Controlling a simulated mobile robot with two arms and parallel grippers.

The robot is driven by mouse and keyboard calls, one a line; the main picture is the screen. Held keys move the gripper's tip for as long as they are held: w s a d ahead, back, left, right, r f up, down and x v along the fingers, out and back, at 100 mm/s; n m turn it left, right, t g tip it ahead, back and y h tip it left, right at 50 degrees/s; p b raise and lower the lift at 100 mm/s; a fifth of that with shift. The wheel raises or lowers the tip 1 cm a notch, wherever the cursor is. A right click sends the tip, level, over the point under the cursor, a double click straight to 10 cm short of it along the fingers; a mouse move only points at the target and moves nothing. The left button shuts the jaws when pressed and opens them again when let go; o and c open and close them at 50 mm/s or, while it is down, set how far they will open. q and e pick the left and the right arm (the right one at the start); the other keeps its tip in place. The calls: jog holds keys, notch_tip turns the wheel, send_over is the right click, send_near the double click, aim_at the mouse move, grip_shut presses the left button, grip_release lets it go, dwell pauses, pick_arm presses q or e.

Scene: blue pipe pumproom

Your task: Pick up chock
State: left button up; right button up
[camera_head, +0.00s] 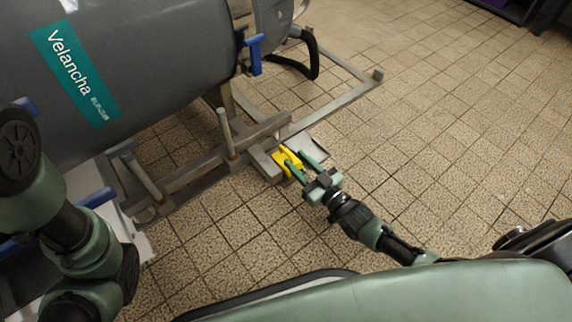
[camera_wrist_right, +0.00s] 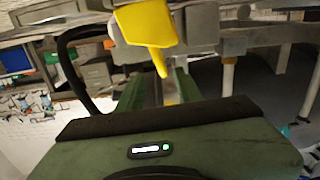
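The yellow chock (camera_head: 284,164) sits low by the grey metal frame under the tank. In the right wrist view the chock (camera_wrist_right: 147,24) shows at the top, just beyond the fingers. My right gripper (camera_head: 296,158) is at the chock, with its two green fingers apart. One finger overlaps the chock in the head view and the other lies to its right. The fingers also show apart in the right wrist view (camera_wrist_right: 156,85). I cannot tell whether either finger touches the chock. My left arm is at the left edge; its gripper is not seen.
A large grey tank (camera_head: 150,60) with a teal "Velancha" label (camera_head: 75,73) rests on a metal frame (camera_head: 190,182) beside the chock. A black hose (camera_head: 312,58) and a blue handle (camera_head: 254,55) are behind. The tiled floor (camera_head: 440,130) on the right is clear.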

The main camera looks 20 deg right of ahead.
aim_at(289, 156)
jog(key=b+x, duration=0.2)
jog(key=x, duration=0.1)
jog(key=shift+w+a+f+b, duration=0.1)
jog(key=shift+w+a+b, duration=0.1)
jog(key=shift+a+b, duration=0.2)
jog(key=shift+w+a, duration=0.15)
jog(key=shift+w, duration=0.2)
grip_shut()
dwell(0.8)
